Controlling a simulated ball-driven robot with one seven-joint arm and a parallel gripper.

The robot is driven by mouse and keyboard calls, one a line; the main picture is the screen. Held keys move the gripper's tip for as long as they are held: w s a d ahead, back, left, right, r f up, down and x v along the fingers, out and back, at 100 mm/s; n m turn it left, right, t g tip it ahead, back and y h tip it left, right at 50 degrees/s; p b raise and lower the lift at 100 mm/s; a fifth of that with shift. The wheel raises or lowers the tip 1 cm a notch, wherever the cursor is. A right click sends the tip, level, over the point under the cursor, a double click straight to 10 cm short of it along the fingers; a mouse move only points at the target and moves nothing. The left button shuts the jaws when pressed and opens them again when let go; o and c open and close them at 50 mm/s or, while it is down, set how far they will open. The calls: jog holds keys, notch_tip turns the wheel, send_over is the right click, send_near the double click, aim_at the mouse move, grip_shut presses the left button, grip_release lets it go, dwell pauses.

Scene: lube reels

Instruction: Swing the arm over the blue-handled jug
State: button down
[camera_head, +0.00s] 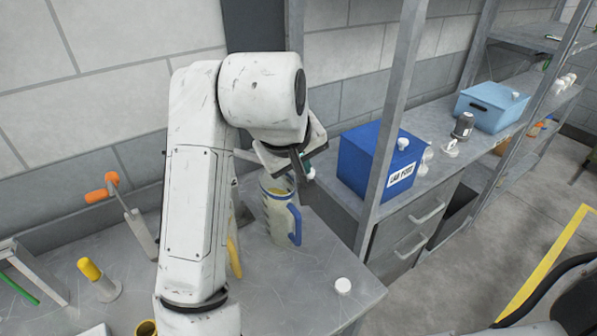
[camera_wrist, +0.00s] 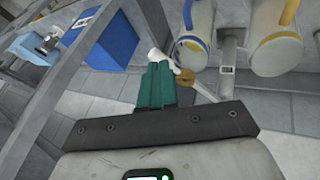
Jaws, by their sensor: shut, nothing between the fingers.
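The blue-handled jug (camera_head: 276,222) stands on the grey bench, pale with a blue handle on its right side. It also shows at the top of the wrist view (camera_wrist: 201,28), right of my fingertips. My gripper (camera_head: 306,172) is above the jug in the head view and hides part of its top. In the wrist view its two green fingers (camera_wrist: 160,72) are together and empty, apart from the jug.
A yellow-handled jug (camera_wrist: 272,45) stands nearby. A blue bin (camera_head: 362,170) sits on the shelf behind a grey upright post (camera_head: 392,110). A crank with an orange handle (camera_head: 103,187) is at left. A white cap (camera_head: 343,286) lies near the bench's right edge.

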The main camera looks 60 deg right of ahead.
jog(key=shift+s+a+r, duration=0.3)
jog(key=shift+s+r, duration=0.05)
jog(key=shift+r, duration=0.35)
jog(key=shift+s+a+r, duration=0.25)
jog(key=shift+s+r, duration=0.05)
jog(key=shift+r, duration=0.45)
jog(key=shift+s+a+r, duration=0.3)
jog(key=shift+s+r, duration=0.05)
jog(key=shift+r, duration=0.35)
